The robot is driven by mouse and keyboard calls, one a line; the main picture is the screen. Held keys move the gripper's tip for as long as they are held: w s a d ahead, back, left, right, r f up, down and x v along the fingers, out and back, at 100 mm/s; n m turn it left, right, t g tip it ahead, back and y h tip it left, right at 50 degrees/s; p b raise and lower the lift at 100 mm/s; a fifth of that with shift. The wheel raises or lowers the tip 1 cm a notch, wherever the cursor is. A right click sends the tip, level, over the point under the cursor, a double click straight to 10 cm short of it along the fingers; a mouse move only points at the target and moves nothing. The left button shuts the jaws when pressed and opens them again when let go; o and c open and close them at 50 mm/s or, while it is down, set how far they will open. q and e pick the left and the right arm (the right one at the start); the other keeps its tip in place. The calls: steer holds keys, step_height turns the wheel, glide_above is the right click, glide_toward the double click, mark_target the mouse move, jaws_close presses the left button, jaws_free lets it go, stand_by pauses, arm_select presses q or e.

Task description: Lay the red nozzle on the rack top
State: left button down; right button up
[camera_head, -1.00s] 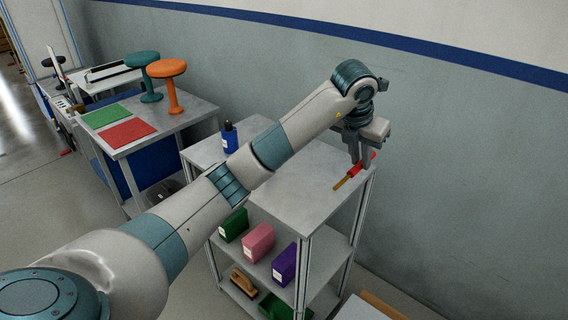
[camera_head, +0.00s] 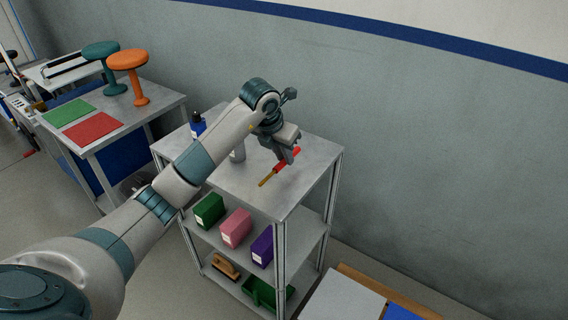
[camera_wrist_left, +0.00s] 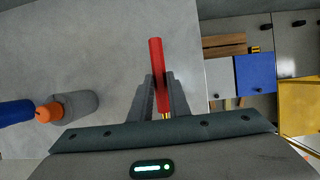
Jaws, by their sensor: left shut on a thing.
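The red nozzle (camera_head: 283,165) has a red body and a thin brass-coloured end. My left gripper (camera_head: 289,158) is shut on it over the grey rack top (camera_head: 230,185), towards the rack's right end. In the left wrist view the red nozzle (camera_wrist_left: 156,70) stands out between the two fingers of the left gripper (camera_wrist_left: 160,92), with the rack top (camera_wrist_left: 110,60) behind it. I cannot tell whether the nozzle touches the rack top or hangs just above it. My right gripper is not in view.
A blue bottle (camera_head: 197,124) and a grey cylinder (camera_head: 238,152) stand on the rack top. Green (camera_head: 209,210), pink (camera_head: 236,228) and purple (camera_head: 263,246) boxes fill the shelf below. A table at left holds teal (camera_head: 102,60) and orange (camera_head: 128,70) stools.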

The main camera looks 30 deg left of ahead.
mark_target(282, 161)
arm_select(q)
steer(key=shift+f+p, duration=0.3)
steer(key=shift+f, duration=0.2)
step_height(282, 161, down, 2)
steer(key=shift+p, duration=0.5)
steer(key=shift+f, duration=0.45)
steer(key=shift+f, duration=0.1)
steer(key=c, duration=2.1)
jaws_free()
steer(key=o, duration=0.4)
steer(key=shift+o, duration=0.2)
